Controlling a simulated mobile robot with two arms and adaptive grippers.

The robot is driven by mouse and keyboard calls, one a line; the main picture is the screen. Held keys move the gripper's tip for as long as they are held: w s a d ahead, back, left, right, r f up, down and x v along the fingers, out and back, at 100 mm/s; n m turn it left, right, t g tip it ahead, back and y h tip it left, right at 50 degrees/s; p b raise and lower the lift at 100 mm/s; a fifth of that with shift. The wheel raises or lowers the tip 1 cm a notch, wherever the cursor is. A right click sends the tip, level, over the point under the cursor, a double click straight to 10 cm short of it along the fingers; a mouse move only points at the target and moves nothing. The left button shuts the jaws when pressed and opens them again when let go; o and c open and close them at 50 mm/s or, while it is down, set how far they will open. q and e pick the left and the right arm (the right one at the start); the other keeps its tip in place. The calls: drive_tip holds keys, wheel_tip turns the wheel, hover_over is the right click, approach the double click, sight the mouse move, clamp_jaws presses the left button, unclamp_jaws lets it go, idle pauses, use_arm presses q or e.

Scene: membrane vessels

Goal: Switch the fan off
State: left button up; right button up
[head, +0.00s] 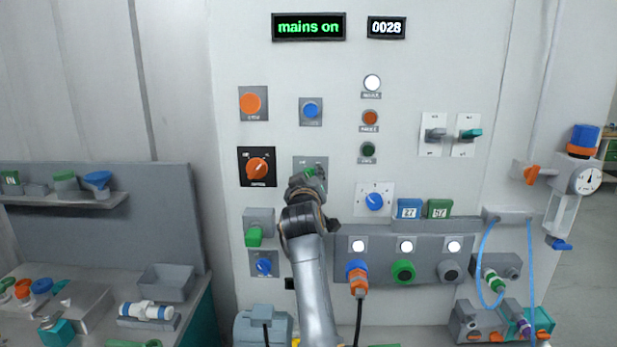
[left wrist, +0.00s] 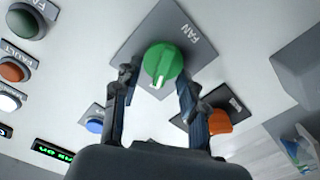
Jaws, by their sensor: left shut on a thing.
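The green fan knob (left wrist: 163,62) sits on a grey plate marked FAN (left wrist: 197,32) in the left wrist view. A pale pointer mark shows on the knob's lower edge in that view. My left gripper (left wrist: 158,86) has one finger on each side of the knob and is shut on it. In the head view my left gripper (head: 312,180) is at the fan plate (head: 302,161) and hides most of the knob. The knob's setting cannot be read there. My right gripper is in neither view.
An orange rotary switch (head: 257,168) is close left of the fan plate, and a blue button (head: 310,110) is above it. A blue knob (head: 374,201) is to the right. A display (head: 309,27) reads "mains on". A ledge (head: 430,240) with connectors lies below right.

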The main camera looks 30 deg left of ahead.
use_arm(q)
drive_tip(key=shift+f+n, duration=0.1)
drive_tip(key=shift+n, duration=0.3)
drive_tip(key=o, duration=1.1)
drive_tip(key=shift+r, duration=0.2)
wheel_tip(320, 180, up, 10)
drive_tip(key=shift+f, duration=0.2)
drive_tip(key=shift+f, duration=0.1)
